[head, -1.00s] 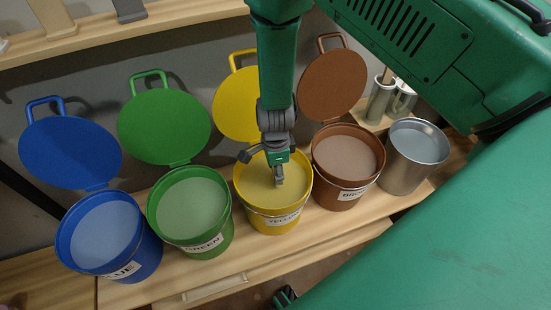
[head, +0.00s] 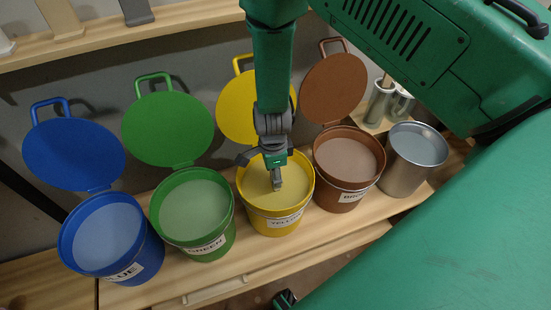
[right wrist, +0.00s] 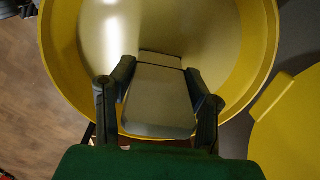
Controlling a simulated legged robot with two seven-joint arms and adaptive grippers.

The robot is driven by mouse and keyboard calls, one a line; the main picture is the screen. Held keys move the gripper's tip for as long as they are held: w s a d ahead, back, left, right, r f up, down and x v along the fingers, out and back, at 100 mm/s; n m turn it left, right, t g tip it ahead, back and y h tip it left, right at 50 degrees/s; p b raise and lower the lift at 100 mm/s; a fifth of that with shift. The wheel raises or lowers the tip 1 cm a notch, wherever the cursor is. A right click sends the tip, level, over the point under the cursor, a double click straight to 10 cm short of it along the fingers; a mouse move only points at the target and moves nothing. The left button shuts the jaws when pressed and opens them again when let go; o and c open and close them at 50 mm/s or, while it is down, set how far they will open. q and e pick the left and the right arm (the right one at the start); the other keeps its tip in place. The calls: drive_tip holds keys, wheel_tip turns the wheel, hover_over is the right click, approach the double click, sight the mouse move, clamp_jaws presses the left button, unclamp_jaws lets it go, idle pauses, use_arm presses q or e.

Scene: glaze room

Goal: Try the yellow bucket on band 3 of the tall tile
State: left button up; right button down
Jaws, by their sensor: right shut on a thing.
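The yellow bucket (head: 277,222) stands on the wooden bench with its yellow lid (head: 238,105) tipped up behind it. Pale yellow glaze (head: 296,196) fills much of it. My right gripper (head: 274,172) is over the bucket's opening, shut on a grey tile (head: 277,184) that points down towards the glaze. In the right wrist view the tile (right wrist: 160,95) sits between both fingers, against the bucket's yellow rim (right wrist: 62,70) and glaze. I cannot tell whether its lower end touches the glaze. The tile's bands cannot be made out.
The green bucket (head: 208,248) and blue bucket (head: 135,272) stand to the left, the brown bucket (head: 341,200) and a metal pail (head: 402,180) to the right. Raised lids stand behind the coloured buckets. A shelf (head: 90,40) holding upright tile-like pieces runs along the top left.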

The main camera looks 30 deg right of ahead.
drive_tip(key=r+p, duration=0.3)
drive_tip(key=r, duration=0.1)
drive_tip(key=r+p, duration=0.8)
drive_tip(key=r, duration=0.1)
drive_tip(key=shift+d, duration=0.25)
drive_tip(key=shift+a+r+p, duration=0.2)
drive_tip(key=shift+r+p, duration=0.05)
drive_tip(key=shift+p, duration=0.15)
drive_tip(key=shift+a+f, duration=0.1)
drive_tip(key=shift+a, duration=0.2)
drive_tip(key=shift+d+f, duration=0.1)
drive_tip(key=shift+d, duration=0.45)
drive_tip(key=shift+a, duration=0.15)
